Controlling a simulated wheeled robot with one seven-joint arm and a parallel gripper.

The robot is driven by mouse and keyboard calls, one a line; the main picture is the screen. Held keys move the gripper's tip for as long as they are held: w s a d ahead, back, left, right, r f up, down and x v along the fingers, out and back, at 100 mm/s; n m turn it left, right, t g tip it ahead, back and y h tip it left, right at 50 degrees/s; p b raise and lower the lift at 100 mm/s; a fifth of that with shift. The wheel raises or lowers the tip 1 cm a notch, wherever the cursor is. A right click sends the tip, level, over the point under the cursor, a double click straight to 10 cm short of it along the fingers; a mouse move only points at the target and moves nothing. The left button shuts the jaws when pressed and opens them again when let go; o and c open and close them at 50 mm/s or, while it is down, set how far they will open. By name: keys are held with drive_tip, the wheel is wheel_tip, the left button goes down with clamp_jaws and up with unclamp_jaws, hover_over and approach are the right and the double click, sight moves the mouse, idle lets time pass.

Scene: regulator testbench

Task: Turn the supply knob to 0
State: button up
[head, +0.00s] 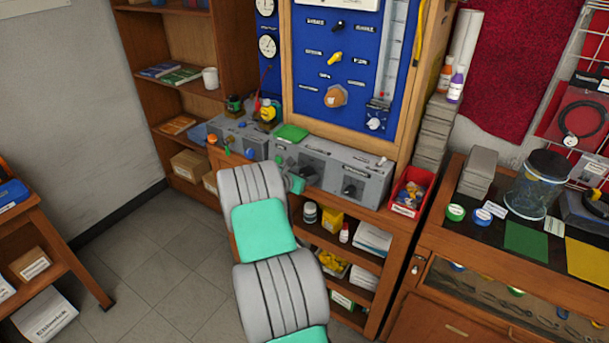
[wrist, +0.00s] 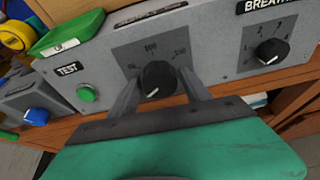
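A round black knob (wrist: 157,80) with a white pointer mark sits on a dark square dial plate of the grey bench unit. Its pointer aims down and slightly left; the plate's printed numbers run along the top. My gripper (wrist: 158,84) reaches the panel with one finger on each side of this knob. Small gaps seem to show between fingers and knob, so it looks open around it. In the head view my gripper (head: 296,183) is at the unit's front and partly hides the dial.
Right of it is another black knob (wrist: 267,52) on a numbered dial, under a partly cut-off "BREATH..." label. Left are a green TEST button (wrist: 87,94) and a green tray (wrist: 66,34) on top. A red bin (head: 408,190) stands at the unit's right end.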

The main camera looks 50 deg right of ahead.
drive_tip(key=shift+o, duration=1)
drive_tip(key=b+v, duration=0.1)
drive_tip(key=v, duration=0.6)
drive_tip(key=shift+a+r, duration=0.2)
drive_tip(key=shift+a, duration=0.2)
